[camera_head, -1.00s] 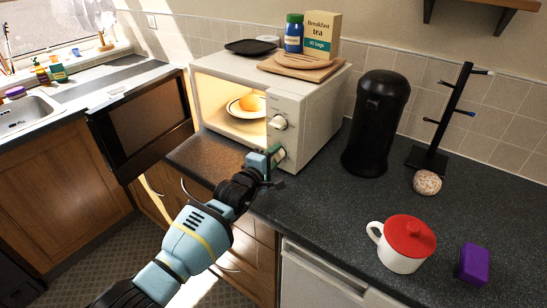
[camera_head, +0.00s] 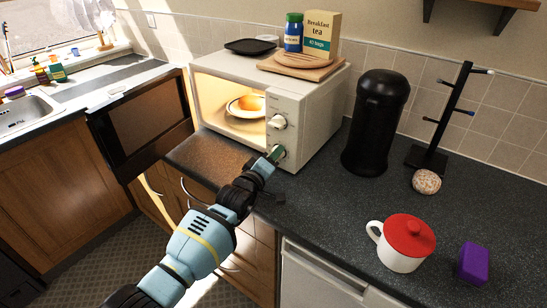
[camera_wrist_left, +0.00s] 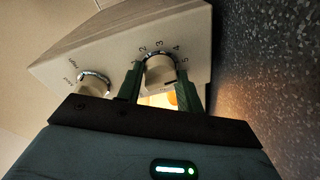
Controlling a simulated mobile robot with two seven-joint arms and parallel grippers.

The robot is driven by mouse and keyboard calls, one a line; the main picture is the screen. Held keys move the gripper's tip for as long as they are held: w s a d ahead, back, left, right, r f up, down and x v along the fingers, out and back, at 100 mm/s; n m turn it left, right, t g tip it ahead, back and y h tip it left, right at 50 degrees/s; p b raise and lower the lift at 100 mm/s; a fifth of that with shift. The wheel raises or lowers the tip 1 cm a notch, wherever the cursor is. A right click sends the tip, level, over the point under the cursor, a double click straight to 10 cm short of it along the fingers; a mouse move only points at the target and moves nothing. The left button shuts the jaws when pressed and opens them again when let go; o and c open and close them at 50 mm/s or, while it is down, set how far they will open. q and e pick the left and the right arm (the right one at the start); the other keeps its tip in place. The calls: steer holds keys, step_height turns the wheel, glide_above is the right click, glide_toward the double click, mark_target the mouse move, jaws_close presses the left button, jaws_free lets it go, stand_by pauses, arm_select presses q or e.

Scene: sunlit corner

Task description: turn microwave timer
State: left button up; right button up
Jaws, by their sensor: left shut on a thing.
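The white microwave (camera_head: 308,105) stands on the dark counter with its door (camera_head: 145,120) swung open to the left. Its lit inside holds a plate with an orange-brown round food (camera_head: 251,103). Two knobs are on the front panel: an upper knob (camera_head: 279,121) and the lower timer knob (camera_head: 277,151). In the left wrist view the timer knob (camera_wrist_left: 160,69), with numbers around it, sits between the green fingers of my left gripper (camera_wrist_left: 161,88). The gripper is shut on it. The other knob (camera_wrist_left: 93,84) is to the left there. My right gripper is not in view.
A black canister (camera_head: 376,122), mug rack (camera_head: 440,125) and red-lidded white mug (camera_head: 402,244) stand to the right.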

arm_select(q)
steer(key=shift+r, duration=0.1)
steer(key=o, duration=1)
steer(key=shift+c, duration=0.2)
steer(key=shift+s, duration=0.1)
steer(key=shift+s+a+f, duration=0.2)
steer(key=shift+s+a, duration=0.1)
steer(key=shift+s, duration=0.2)
steer(key=shift+v, duration=3.25)
steer(key=shift+r, duration=0.1)
